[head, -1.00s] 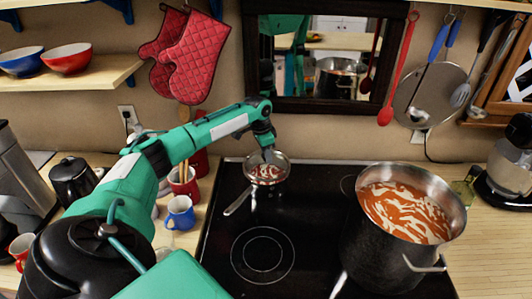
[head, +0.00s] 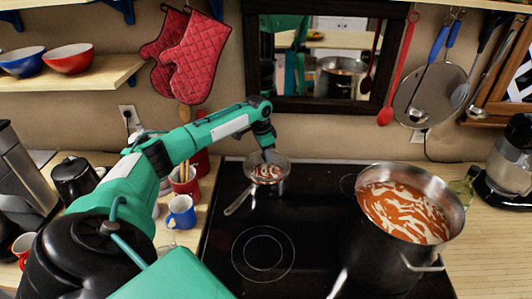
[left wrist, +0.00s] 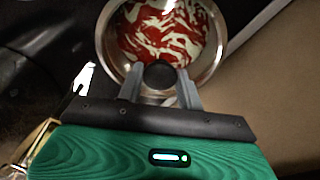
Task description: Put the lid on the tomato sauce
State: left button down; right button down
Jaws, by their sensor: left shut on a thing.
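A small steel saucepan (head: 262,186) sits at the back left of the black cooktop, its handle pointing to the front left. Red and cream swirled sauce (left wrist: 163,30) shows at its opening. My left gripper (head: 267,156) is over the pan, pointing down. In the left wrist view its fingers (left wrist: 160,80) are shut on a round black knob (left wrist: 158,76), which appears to belong to a clear glass lid over the sauce. The lid's edge is hard to see, so I cannot tell whether it rests on the rim. My right gripper is out of view.
A large pot (head: 385,250) with similar red and cream contents stands on the right of the cooktop (head: 310,215). A blue mug (head: 181,212) and a red utensil holder (head: 184,182) stand left of it. The cooktop's middle is clear.

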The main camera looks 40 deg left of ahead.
pick_arm(q)
jog(key=shift+f, duration=0.6)
jog(key=c, duration=0.8)
grip_release()
jog(key=shift+c, duration=0.2)
jog(key=shift+r+b, duration=0.35)
jog(key=shift+b, duration=0.05)
notch_tip(320, 180, up, 13)
jog(key=s+a+b, duration=0.1)
jog(key=s+b, duration=0.1)
jog(key=b, duration=0.2)
jog(key=shift+w, duration=0.1)
